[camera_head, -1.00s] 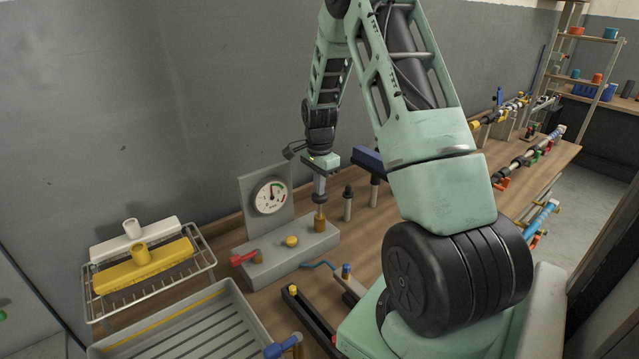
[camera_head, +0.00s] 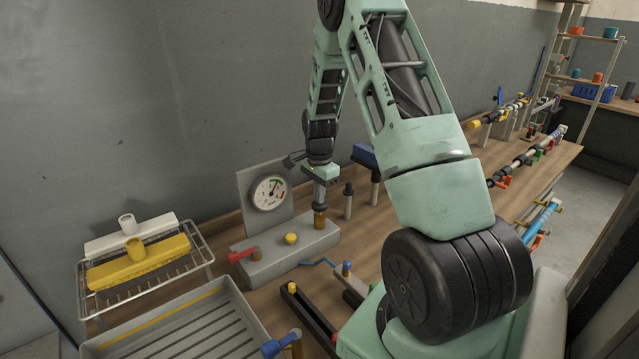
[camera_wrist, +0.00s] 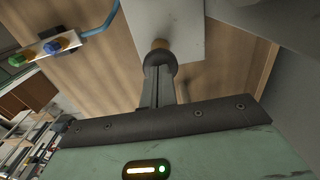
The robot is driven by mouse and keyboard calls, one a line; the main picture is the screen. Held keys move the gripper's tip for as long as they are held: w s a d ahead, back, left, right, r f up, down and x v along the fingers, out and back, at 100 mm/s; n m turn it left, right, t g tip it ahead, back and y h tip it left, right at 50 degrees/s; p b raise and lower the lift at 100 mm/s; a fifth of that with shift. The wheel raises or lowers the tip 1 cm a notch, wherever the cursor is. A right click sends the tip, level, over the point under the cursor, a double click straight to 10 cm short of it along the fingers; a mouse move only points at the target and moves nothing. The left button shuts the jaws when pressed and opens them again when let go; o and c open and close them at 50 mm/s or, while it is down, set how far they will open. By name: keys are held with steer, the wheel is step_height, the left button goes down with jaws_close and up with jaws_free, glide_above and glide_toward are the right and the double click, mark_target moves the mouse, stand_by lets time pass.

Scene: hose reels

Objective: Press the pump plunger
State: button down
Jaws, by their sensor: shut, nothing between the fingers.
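The pump is a grey block (camera_head: 285,258) on the bench with a gauge plate behind it. Its plunger has a dark round knob (camera_wrist: 159,58) above a brass collar (camera_head: 319,220). The collar also shows in the wrist view (camera_wrist: 160,43). My gripper (camera_head: 319,207) points straight down over the plunger, and its fingers (camera_wrist: 159,68) are shut with nothing between them. The fingertips appear to rest on top of the knob, which sits low, close to the collar. The round gauge (camera_head: 269,192) has its needle pointing up and slightly right.
A red lever (camera_head: 243,255) and a yellow knob (camera_head: 291,239) are on the pump block. A wire rack (camera_head: 205,250) with white and yellow pieces and a grey tray (camera_head: 245,298) stand left. A blue-topped post (camera_head: 365,157) stands close right of my gripper.

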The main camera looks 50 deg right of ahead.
step_height(320, 180, up, 4)
steer(key=p, duration=0.3)
steer(key=shift+r, duration=0.35)
step_height(320, 180, up, 9)
steer(key=b, duration=0.3)
steer(key=shift+r, duration=0.15)
stand_by(0.5)
